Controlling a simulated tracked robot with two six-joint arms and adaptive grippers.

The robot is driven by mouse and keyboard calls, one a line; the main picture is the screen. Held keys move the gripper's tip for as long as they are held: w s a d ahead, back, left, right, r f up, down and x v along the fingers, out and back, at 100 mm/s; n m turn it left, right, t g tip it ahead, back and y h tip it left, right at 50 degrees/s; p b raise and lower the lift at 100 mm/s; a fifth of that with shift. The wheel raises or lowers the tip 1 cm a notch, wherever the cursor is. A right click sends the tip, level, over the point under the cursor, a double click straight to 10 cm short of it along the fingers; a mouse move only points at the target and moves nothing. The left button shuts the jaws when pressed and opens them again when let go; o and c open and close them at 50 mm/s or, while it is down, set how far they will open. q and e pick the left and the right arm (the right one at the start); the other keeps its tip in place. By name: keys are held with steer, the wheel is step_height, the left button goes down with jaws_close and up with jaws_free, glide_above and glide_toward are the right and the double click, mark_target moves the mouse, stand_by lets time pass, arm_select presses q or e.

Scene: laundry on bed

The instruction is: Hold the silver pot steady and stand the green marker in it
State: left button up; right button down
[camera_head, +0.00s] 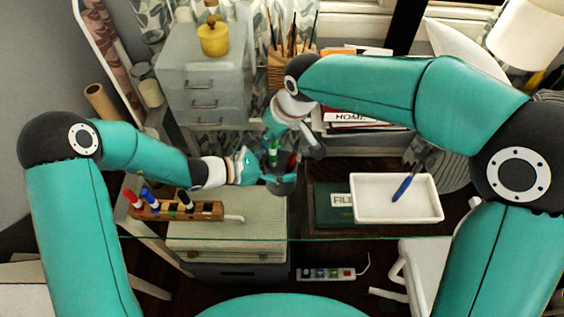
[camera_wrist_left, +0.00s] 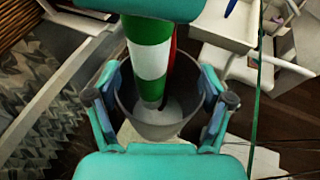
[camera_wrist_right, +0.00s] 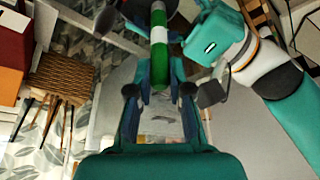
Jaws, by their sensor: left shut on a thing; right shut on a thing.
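The silver pot (camera_head: 286,186) is near the middle of the head view, and its open mouth shows in the left wrist view (camera_wrist_left: 188,122). My left gripper (camera_head: 270,178) is shut on the pot, with a finger on each side of it. A red marker (camera_wrist_left: 172,62) stands in the pot, partly hidden by the green marker. My right gripper (camera_head: 278,147) is shut on the green marker (camera_wrist_right: 161,48), which has a white band. In the left wrist view the marker (camera_wrist_left: 149,62) is near upright, its dark lower end over the pot's mouth. I cannot tell how deep it reaches.
A wooden rack (camera_head: 155,211) with several markers is at left. A white tray (camera_head: 432,208) with a blue marker (camera_head: 407,183) is at right. Drawers (camera_head: 190,75) and a brush holder (camera_head: 280,72) stand behind. A glass edge (camera_head: 350,238) crosses the front.

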steer(key=shift+f, duration=0.35)
steer(key=c, duration=1)
jaws_free()
steer(key=shift+r, duration=0.15)
steer(key=shift+r, duration=4.9)
arm_select(q)
steer(key=o, duration=1.1)
steer(key=shift+c, duration=0.2)
